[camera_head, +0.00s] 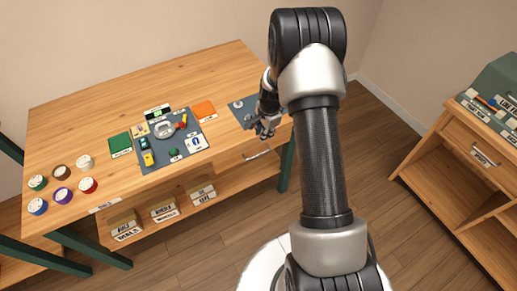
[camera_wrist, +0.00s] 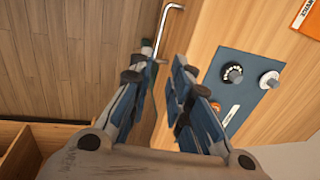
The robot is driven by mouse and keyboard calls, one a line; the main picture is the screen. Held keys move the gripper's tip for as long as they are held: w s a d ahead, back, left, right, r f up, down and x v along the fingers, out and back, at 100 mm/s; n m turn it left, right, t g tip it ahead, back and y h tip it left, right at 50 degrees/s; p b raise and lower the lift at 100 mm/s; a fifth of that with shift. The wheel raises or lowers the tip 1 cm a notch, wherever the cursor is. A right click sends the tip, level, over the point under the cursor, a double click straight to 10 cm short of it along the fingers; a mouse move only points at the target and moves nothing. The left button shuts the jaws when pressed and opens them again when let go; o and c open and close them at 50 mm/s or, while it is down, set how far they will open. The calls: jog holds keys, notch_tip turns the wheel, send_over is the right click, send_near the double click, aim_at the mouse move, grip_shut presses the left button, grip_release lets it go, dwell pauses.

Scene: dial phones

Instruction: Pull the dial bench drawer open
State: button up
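The dial bench (camera_head: 75,100) is a wooden table with dark green legs. Its drawer has a silver bar handle (camera_head: 257,154) on the front side at the right. The handle (camera_wrist: 170,20) also shows at the top of the wrist view, its lower end near the gap between my fingertips. The drawer front is seen at a steep angle and looks flush with the bench. My gripper (camera_head: 265,130) is above the bench's right front edge, close to the handle. In the wrist view my gripper (camera_wrist: 164,72) has its fingers apart, with nothing clasped between them.
A blue-grey panel with dials (camera_wrist: 232,95) lies on the bench beside my gripper. An orange card (camera_head: 204,110), a tool mat (camera_head: 187,151) and several round coloured pots are farther left. A wooden cabinet (camera_head: 455,150) stands at right. Floor in front is clear.

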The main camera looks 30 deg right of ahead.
aim_at(259, 154)
jog(key=w+f+b, duration=0.1)
jog(key=f, duration=0.4)
jog(key=w+f+b, duration=0.1)
jog(key=f+b, duration=0.1)
jog(key=f, duration=0.4)
jog(key=w+f+b, duration=0.1)
jog(key=f, duration=0.4)
jog(key=shift+a+f, duration=0.15)
jog(key=shift+f, duration=0.1)
jog(key=shift+c, duration=0.5)
grip_shut()
